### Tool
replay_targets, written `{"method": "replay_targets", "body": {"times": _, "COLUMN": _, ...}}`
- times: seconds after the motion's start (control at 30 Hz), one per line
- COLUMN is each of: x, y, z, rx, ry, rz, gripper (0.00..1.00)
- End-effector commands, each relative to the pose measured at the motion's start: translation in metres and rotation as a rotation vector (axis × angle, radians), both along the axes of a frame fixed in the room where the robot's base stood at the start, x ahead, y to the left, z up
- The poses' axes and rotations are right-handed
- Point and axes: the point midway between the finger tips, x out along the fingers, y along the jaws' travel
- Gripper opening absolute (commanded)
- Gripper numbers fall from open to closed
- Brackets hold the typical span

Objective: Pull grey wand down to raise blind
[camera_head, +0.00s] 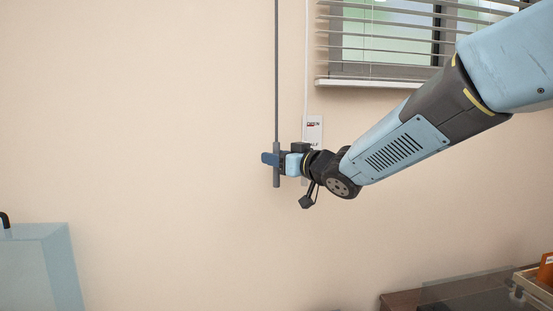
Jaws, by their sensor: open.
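The grey wand (276,178) hangs upright in front of the beige wall, left of the window, with a thin grey rod (276,70) running up from it out of the top of the view. The blind (385,15) has several pale slats and covers the upper part of the window. My gripper (270,159) reaches in from the right at the wand's upper part. One blue finger shows to the left of the wand and crosses it. The jaws are open; whether they touch the wand cannot be told.
A white cord (306,70) hangs between the rod and the window, above a small white wall sign (314,128). A window sill (370,83) lies below the blind. Dark furniture (405,299) stands at the lower right. The wall below the wand is clear.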

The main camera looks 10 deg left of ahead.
Motion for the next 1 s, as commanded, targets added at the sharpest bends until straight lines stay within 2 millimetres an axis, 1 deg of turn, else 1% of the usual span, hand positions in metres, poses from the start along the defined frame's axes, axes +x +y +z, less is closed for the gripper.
{"method": "replay_targets", "body": {"times": 0.13, "x": 0.0024, "y": 0.0032, "z": -0.0006, "rx": 0.0, "ry": 0.001, "rz": 0.0, "gripper": 0.42}}
{"method": "replay_targets", "body": {"times": 0.37, "x": 0.0024, "y": 0.0031, "z": -0.0004, "rx": 0.0, "ry": 0.001, "rz": 0.0, "gripper": 0.41}}
{"method": "replay_targets", "body": {"times": 0.7, "x": 0.0024, "y": 0.0028, "z": -0.0004, "rx": -0.001, "ry": 0.001, "rz": -0.001, "gripper": 0.08}}
{"method": "replay_targets", "body": {"times": 0.8, "x": 0.0025, "y": 0.0027, "z": -0.0004, "rx": -0.001, "ry": 0.001, "rz": -0.001, "gripper": 0.0}}
{"method": "replay_targets", "body": {"times": 1.0, "x": 0.0025, "y": 0.0026, "z": -0.0004, "rx": 0.0, "ry": 0.001, "rz": -0.001, "gripper": 0.0}}
